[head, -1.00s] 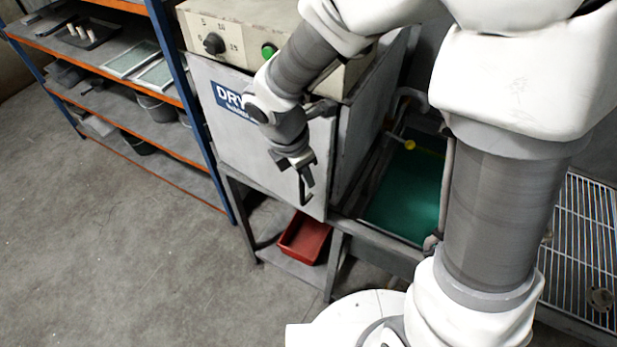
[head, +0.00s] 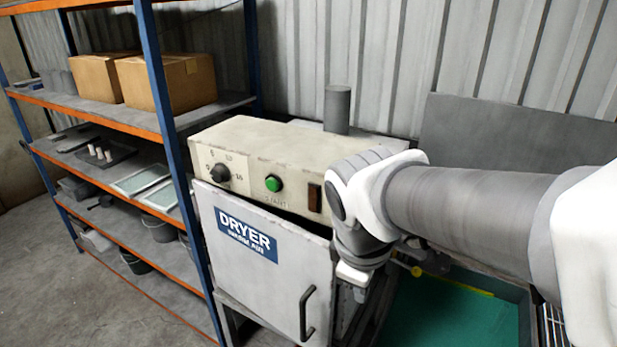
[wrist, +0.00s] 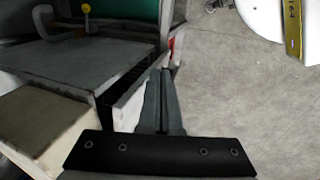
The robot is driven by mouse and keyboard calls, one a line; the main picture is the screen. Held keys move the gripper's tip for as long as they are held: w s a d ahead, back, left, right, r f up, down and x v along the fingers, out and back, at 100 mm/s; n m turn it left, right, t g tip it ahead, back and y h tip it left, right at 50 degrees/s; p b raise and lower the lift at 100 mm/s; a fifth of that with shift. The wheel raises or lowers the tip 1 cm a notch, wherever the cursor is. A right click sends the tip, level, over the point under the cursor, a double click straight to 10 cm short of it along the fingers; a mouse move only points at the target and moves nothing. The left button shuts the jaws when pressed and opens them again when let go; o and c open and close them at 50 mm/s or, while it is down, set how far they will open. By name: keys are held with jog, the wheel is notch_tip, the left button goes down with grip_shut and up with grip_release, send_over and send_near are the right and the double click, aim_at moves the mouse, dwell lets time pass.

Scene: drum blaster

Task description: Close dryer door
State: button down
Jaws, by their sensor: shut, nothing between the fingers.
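The dryer door (head: 265,285) is a pale grey panel with a blue DRYER label (head: 246,236) and a dark bar handle (head: 307,315) near its right edge. A dark gap shows along its top, below the control box, so it looks slightly ajar; how far is hard to tell. My wrist is at the door's upper right in the head view, with the fingertips hidden there. In the wrist view my gripper (wrist: 160,75) is shut and empty, beside the pale door edge (wrist: 128,104). I cannot tell whether it touches the door.
The dryer's control box (head: 255,165) has a black knob and a green button. A shelf rack (head: 168,120) with boxes and trays stands close at left. A green-bottomed sink (head: 450,312) is at right. Open floor (wrist: 230,90) shows in the wrist view.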

aim_at(335, 291)
jog(key=s+d+m+t+b, duration=0.2)
jog(key=s+d+m+b, duration=0.15)
jog(key=m, duration=0.45)
jog(key=w+a+f+m+g+h+b, duration=0.1)
jog(key=w+a+f+m+b, duration=0.25)
jog(key=a+m+b, duration=0.3)
jog(key=w+a+f+m+b, duration=0.2)
jog(key=a+f+m+b, duration=0.3)
jog(key=a, duration=0.2)
jog(key=shift+w+d+f, duration=0.85)
jog(key=shift+w+f, duration=0.1)
jog(key=shift+f, duration=0.5)
jog(key=shift+w+d+f, duration=0.85)
jog(key=shift+w+f, duration=0.15)
jog(key=shift+f, duration=0.5)
jog(key=shift+w+d+f, duration=0.85)
jog(key=shift+w+f, duration=0.1)
jog(key=shift+f, duration=0.5)
jog(key=w+d, duration=0.1)
jog(key=w, duration=0.1)
jog(key=w+d+b, duration=0.1)
jog(key=w+d, duration=0.1)
jog(key=shift+w+d, duration=0.15)
jog(key=shift+w, duration=0.05)
jog(key=shift+w+d+r, duration=0.1)
jog(key=shift+w+d, duration=0.1)
